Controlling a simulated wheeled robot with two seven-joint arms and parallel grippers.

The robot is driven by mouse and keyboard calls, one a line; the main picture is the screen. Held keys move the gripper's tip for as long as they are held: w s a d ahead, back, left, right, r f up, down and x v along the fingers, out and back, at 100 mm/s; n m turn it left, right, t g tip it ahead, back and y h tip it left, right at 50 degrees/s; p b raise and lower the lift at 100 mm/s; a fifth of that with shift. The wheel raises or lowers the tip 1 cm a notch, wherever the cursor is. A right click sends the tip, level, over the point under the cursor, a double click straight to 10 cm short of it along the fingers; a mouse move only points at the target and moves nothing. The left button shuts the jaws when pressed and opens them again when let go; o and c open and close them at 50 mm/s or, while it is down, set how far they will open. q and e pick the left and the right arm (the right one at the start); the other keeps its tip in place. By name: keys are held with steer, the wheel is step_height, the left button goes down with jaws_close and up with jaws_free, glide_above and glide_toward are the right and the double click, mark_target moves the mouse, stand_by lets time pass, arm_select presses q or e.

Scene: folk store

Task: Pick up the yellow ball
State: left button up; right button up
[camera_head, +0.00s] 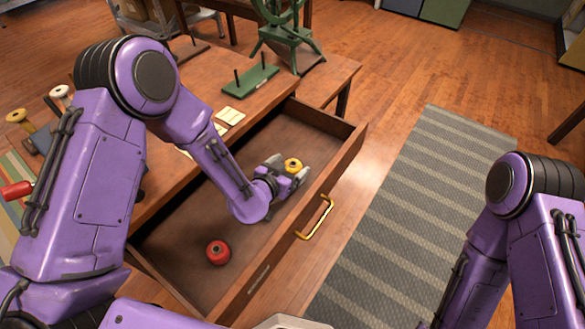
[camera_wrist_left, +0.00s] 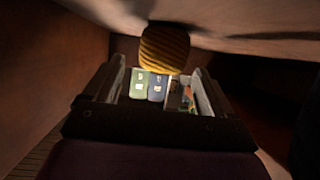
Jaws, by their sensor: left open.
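The yellow ball (camera_head: 293,164) lies in the open wooden drawer (camera_head: 185,235), towards its far right part. In the left wrist view the yellow ball (camera_wrist_left: 165,48) looks ribbed and sits just beyond and between the fingertips. My left gripper (camera_head: 286,171) is open inside the drawer, with its fingers at either side of the ball. I cannot tell whether either finger touches it. My right arm shows at the right edge, but its gripper is out of view.
A red ball (camera_head: 218,252) lies in the near left part of the drawer. The drawer has a yellow handle (camera_head: 315,217) on its front. The wooden table (camera_head: 325,75) carries a green stand (camera_head: 250,80) and pale cards (camera_head: 230,116). A striped grey rug (camera_head: 405,215) lies on the floor.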

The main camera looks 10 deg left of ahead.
arm_select(q)
steer(key=c, duration=1.1)
